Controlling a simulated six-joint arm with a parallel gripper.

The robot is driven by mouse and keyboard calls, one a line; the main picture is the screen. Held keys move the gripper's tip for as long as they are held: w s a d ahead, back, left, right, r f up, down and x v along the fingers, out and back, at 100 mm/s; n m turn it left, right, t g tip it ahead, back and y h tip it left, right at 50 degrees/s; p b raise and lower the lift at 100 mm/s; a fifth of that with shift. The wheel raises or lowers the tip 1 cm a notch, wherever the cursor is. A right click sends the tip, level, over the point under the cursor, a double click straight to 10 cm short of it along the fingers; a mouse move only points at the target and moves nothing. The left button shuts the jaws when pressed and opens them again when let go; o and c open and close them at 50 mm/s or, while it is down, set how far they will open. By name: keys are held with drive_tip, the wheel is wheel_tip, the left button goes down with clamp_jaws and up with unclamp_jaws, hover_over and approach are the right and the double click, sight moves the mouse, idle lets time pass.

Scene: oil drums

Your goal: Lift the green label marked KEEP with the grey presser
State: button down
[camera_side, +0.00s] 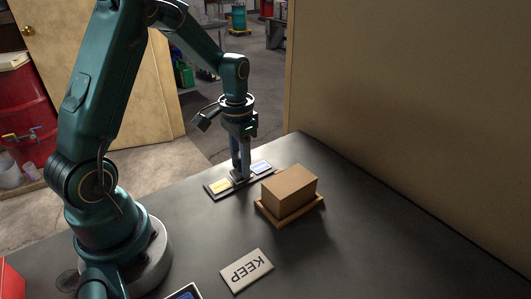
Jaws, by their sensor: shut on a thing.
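My gripper (241,169) points down over the middle of a dark strip (211,190) on the table. It is shut on a small grey piece, which looks like the grey presser (240,177), low over or touching the strip; I cannot tell which. A yellow label (220,187) lies on the strip to the left of my gripper and a blue label (261,167) to the right. I see no green label; the strip's middle is hidden by the gripper and the grey piece. A pale plate marked KEEP (246,270) lies flat near the front, apart from my gripper.
A brown box (289,190) sits on a wooden tray (294,218) just right of the strip. A tan wall (420,110) borders the table on the right. A dark-framed item with a blue face (185,293) is cut off at the bottom edge. The table's right front is clear.

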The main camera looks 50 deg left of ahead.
drive_tip(key=shift+f, duration=0.4)
idle(1.0)
drive_tip(key=shift+r, duration=3.55)
